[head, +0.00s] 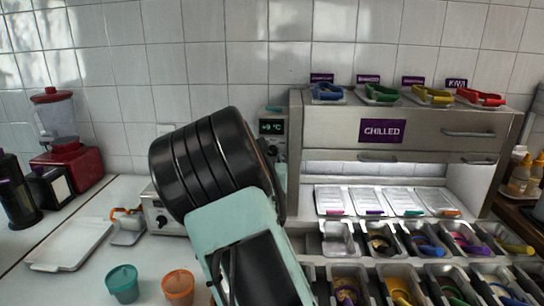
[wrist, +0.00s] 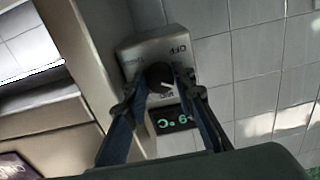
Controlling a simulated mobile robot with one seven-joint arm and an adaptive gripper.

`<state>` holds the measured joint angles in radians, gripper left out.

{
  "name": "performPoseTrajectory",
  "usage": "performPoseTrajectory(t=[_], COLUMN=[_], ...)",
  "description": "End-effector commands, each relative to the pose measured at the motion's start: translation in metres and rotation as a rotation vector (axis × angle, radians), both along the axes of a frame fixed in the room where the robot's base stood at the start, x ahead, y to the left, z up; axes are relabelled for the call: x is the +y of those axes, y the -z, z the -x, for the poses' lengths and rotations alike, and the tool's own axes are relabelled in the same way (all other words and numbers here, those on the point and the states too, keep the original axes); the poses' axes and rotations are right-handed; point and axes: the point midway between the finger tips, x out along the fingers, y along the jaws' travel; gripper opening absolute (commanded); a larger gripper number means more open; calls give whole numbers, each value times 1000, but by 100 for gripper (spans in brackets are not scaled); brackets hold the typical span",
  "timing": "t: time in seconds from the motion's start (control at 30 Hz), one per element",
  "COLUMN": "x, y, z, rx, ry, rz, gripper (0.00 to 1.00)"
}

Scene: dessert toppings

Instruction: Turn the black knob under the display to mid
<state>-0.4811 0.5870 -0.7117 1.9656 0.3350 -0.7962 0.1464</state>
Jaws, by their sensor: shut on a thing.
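The black knob (wrist: 158,74) sits on a light control panel (wrist: 143,52) in the wrist view, which shows the panel upside down. A short white pointer line shows on the knob, toward the picture's lower right. Small labels surround the knob, one reading OFF; the others are hard to read. The lit green display (wrist: 174,118) is beside the knob, and in the head view it (head: 271,127) reads about +9 °C. My gripper (wrist: 163,84) has its two fingers on either side of the knob, shut on it. In the head view my arm hides the knob and fingertips.
The steel chilled cabinet (head: 430,125) stands right of the panel, with several coloured tongs on top. Topping bins (head: 383,242) fill the lower right. A teal cup (head: 122,283), an orange cup (head: 178,287) and a white tray (head: 70,246) stand on the left counter.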

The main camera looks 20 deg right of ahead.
Motion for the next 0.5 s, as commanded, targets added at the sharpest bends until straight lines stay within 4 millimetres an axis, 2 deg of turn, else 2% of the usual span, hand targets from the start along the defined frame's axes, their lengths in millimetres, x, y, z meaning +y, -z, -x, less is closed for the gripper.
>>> performPoseTrajectory(t=[0.27,0.5], x=[0,-1], y=[4,6], z=[0,0], rx=[-36,-110], ry=[0,0], rz=[-81,-250], gripper=[0,0])
